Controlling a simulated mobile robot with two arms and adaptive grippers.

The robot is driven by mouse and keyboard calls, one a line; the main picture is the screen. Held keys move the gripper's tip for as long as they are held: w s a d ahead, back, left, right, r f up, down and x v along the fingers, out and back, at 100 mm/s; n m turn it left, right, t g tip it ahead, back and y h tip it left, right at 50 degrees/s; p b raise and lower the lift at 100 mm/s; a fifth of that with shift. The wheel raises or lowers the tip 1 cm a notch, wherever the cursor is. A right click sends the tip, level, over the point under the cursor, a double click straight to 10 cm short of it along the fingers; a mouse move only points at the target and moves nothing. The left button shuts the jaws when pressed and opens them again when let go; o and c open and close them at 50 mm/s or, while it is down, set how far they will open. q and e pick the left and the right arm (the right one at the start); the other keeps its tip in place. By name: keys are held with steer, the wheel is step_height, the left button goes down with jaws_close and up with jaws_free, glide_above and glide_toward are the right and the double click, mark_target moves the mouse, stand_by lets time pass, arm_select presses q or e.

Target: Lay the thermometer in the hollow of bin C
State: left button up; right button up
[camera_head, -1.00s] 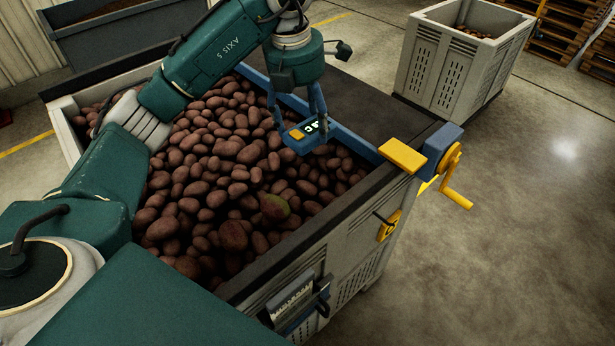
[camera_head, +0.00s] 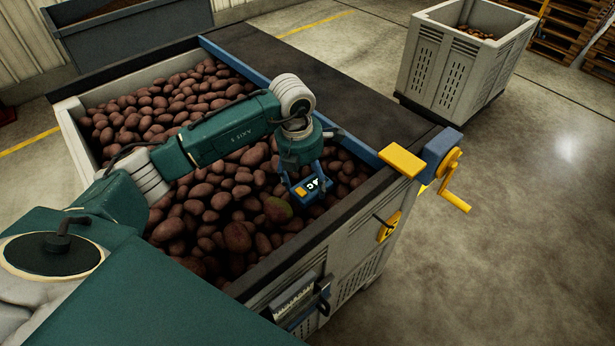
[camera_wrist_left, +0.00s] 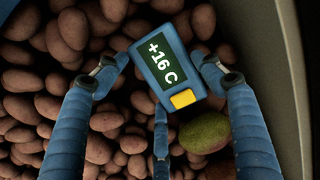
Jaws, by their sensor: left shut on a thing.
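The thermometer (camera_head: 311,187) is a blue block with a dark display and a yellow button. In the left wrist view its display reads "+16 C" on the thermometer (camera_wrist_left: 166,70). My left gripper (camera_head: 304,178) is shut on it and holds it over the potatoes, display facing up; in the left wrist view the gripper (camera_wrist_left: 165,72) has fingers on both sides of it. The near bin (camera_head: 78,130) is full of reddish-brown potatoes. I cannot tell the height gap between thermometer and potatoes. Its letter is not readable to me, and the arm covers part of the heap. My right gripper is out of view.
A dark belt (camera_head: 330,95) with a blue edge runs behind the bin. A yellow crank (camera_head: 453,185) sticks out at the right corner. Another bin (camera_head: 428,70) stands behind.

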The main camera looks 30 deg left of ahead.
mark_target(303, 186)
arm_select(q)
steer(key=shift+f, duration=0.2)
steer(key=o, duration=1.1)
steer(key=shift+o, duration=0.6)
steer(key=shift+r, duration=0.1)
steer(key=shift+r, duration=0.25)
step_height(303, 186, up, 12)
steer(key=s+b, duration=0.1)
steer(key=b, duration=0.1)
steer(key=shift+s+a+f+b, duration=0.2)
steer(key=shift+s+a+b, duration=0.1)
steer(key=shift+s, duration=0.05)
